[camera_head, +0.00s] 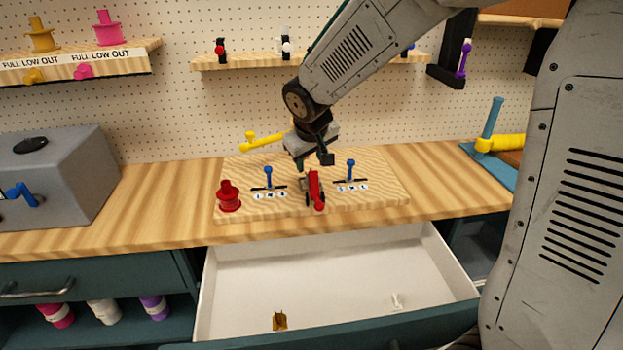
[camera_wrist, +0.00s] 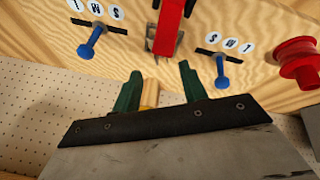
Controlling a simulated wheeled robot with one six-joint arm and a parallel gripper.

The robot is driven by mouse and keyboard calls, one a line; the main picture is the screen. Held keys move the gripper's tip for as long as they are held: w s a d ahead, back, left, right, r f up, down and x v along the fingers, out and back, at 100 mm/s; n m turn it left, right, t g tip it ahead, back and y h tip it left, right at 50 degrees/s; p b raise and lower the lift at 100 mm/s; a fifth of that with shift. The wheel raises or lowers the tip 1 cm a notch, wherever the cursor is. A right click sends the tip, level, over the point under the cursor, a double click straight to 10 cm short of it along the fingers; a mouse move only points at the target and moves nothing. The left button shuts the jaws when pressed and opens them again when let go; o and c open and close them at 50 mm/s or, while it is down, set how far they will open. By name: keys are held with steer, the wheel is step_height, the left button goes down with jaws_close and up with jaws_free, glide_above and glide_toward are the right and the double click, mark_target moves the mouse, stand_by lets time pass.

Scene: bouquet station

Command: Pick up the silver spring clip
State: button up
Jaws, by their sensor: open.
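A small pale, whitish-silver clip (camera_head: 397,301) lies on the white floor of the open drawer, toward its right side. It looks like the silver spring clip, but it is too small to make out in detail. A brass-coloured clip (camera_head: 280,320) stands in the same drawer near the front, left of it. My gripper (camera_head: 312,161) is open above the wooden board on the counter, behind and above the drawer. In the wrist view its green fingers (camera_wrist: 160,88) are apart, with a yellow piece showing between them. Neither clip shows in the wrist view.
The wooden board (camera_head: 385,180) carries a red lever (camera_head: 314,188), two blue levers (camera_head: 268,178) and a red knob (camera_head: 229,197). A yellow handle (camera_head: 265,143) sticks out behind my gripper. The drawer (camera_head: 330,275) is pulled out and mostly empty. A grey box (camera_head: 60,175) stands at left.

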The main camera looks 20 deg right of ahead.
steer(key=x, duration=0.6)
steer(key=shift+s+r, duration=0.1)
jaws_close()
